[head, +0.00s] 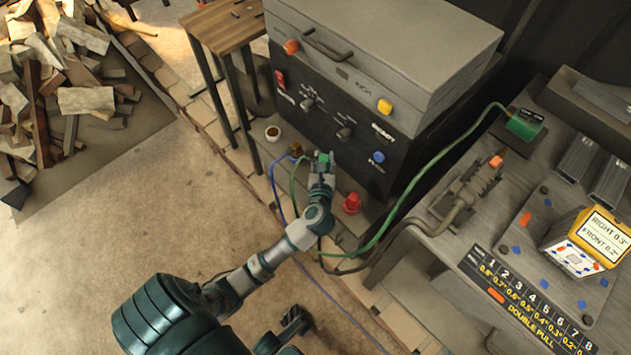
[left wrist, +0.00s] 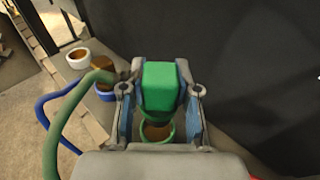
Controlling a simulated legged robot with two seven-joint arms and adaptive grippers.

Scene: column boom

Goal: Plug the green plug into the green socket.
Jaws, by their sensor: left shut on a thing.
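My left gripper (head: 322,160) is shut on the green plug (head: 323,157), low in front of the dark panel of the grey machine. In the left wrist view the green plug (left wrist: 160,78) sits between the two fingers of the left gripper (left wrist: 161,92). The green socket (left wrist: 157,131) shows as a green ring with a brown inside, just below the plug in the picture. Part of its opening is uncovered; I cannot tell whether plug and ring touch. A green cable (left wrist: 62,122) loops at the left. My right gripper is not in view.
A white socket (left wrist: 78,58) and a blue socket (left wrist: 105,93) stand left of the green one. A red plug-like piece (head: 351,204) stands to the right. The grey machine (head: 385,60) rises close behind. A cluttered bench (head: 470,225) is at right.

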